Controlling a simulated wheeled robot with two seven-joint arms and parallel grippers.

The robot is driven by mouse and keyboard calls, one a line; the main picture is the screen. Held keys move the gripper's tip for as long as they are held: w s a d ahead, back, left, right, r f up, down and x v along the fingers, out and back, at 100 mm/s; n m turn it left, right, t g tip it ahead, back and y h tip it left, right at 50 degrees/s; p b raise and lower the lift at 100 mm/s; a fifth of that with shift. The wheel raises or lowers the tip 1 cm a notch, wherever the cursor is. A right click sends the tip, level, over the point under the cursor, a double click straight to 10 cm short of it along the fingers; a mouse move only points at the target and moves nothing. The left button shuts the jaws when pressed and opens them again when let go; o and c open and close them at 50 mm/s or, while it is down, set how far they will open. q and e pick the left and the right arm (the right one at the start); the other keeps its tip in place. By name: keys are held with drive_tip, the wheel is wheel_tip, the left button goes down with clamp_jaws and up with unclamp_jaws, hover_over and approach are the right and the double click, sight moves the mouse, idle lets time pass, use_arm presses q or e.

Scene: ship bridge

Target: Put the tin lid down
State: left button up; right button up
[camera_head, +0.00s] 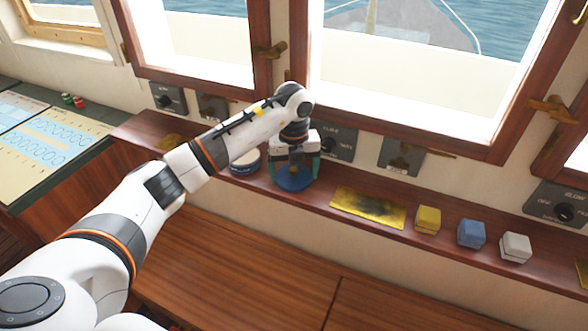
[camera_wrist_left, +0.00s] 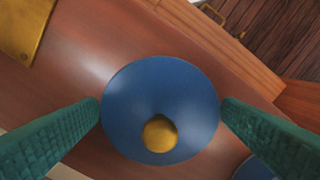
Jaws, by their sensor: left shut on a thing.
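The tin lid (camera_head: 293,181) is a round blue disc with a brass-coloured knob. It is over the wooden shelf under the windows. My left gripper (camera_head: 294,168) points down and is shut on the lid. In the left wrist view the green fingers of my left gripper (camera_wrist_left: 161,108) press opposite edges of the lid (camera_wrist_left: 130,92). I cannot tell whether the lid touches the shelf or hangs just above it. A round tin (camera_head: 244,165), white and blue, stands on the shelf just left of the lid. My right gripper is not in view.
On the shelf (camera_head: 319,198), a brass plate (camera_head: 368,207) lies right of the lid. Yellow (camera_head: 427,220), blue (camera_head: 471,234) and white (camera_head: 515,248) blocks stand farther right. Window frames and wall switches are behind. A chart table (camera_head: 50,150) is at left.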

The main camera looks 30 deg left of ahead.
sight(294, 171)
use_arm(q)
drive_tip(key=o, duration=0.7)
drive_tip(key=shift+f, duration=0.1)
drive_tip(key=shift+o, duration=0.2)
drive_tip(key=shift+r, duration=0.45)
wheel_tip(294, 171, up, 12)
drive_tip(key=b, duration=0.1)
drive_tip(key=shift+f, duration=0.25)
drive_tip(key=shift+s+f, duration=0.1)
